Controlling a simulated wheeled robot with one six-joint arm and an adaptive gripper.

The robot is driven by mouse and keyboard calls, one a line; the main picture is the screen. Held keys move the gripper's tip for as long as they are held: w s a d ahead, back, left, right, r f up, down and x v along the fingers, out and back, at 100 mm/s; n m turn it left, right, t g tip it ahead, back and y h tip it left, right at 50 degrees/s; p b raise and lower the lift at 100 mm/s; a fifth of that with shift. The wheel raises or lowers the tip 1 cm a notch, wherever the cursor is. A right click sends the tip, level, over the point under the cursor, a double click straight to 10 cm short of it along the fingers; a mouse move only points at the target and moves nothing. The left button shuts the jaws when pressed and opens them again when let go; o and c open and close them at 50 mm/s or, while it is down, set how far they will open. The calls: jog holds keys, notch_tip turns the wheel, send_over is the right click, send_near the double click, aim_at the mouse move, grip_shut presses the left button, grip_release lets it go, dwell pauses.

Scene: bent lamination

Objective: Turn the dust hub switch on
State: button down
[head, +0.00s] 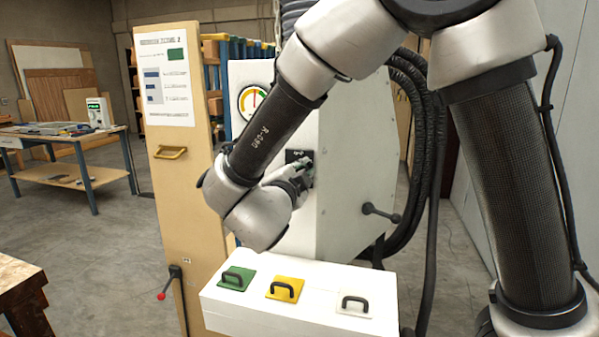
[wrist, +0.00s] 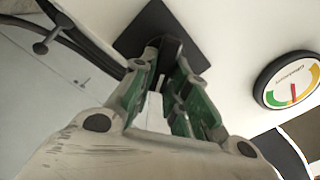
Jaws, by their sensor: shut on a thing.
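The dust hub is a white cabinet (head: 350,135) in the middle of the head view. Its switch has a square black base plate (head: 294,156), partly hidden by my gripper. In the wrist view the plate (wrist: 140,32) lies beyond my fingers, with a black switch handle (wrist: 166,47) standing out from it. My gripper (head: 305,174) is at the plate. In the wrist view its green-padded fingertips (wrist: 167,65) are closed on the two sides of the handle. The switch's marking cannot be read.
A round gauge (head: 252,101) sits on the hub beside the switch, also in the wrist view (wrist: 289,80). A white box (head: 320,300) with green, yellow and white handled plates stands below my arm. A tan panel (head: 177,220) stands left; a side lever (head: 381,213) sticks out right.

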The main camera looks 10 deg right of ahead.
dwell(0.5)
jog(key=c, duration=1.4)
grip_release()
jog(key=shift+s, duration=0.1)
jog(key=v, duration=1.1)
jog(key=shift+s+a+f, duration=0.1)
jog(key=shift+s+a, duration=0.05)
jog(key=shift+s, duration=0.2)
